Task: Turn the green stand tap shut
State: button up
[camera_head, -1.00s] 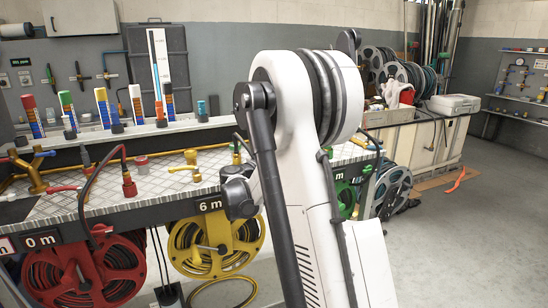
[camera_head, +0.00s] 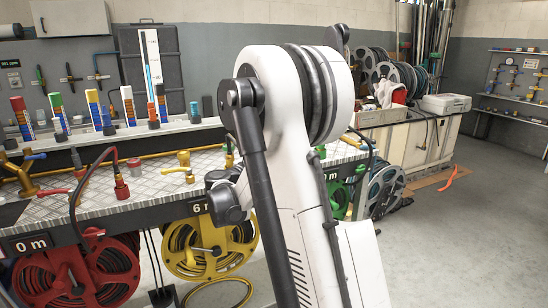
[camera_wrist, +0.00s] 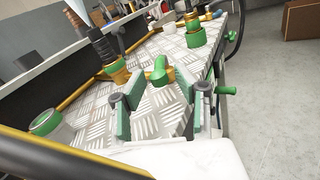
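The green stand tap (camera_wrist: 158,71) shows in the wrist view, standing upright on the checker-plate bench top. Its green head sits just beyond my gripper's fingers. My gripper (camera_wrist: 158,108) is open, with its two grey-green pads on either side of an empty gap. The pads point toward the tap and appear apart from it. In the head view, my white arm hides the tap and my gripper.
In the wrist view, a green and brass fitting (camera_wrist: 115,68) stands left of the tap and a green fitting (camera_wrist: 195,32) behind it. A green handle (camera_wrist: 226,90) juts from the bench's right edge. The head view shows a red reel (camera_head: 112,262) and yellow reel (camera_head: 183,262) below the bench.

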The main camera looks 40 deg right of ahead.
jog(key=v, duration=0.9)
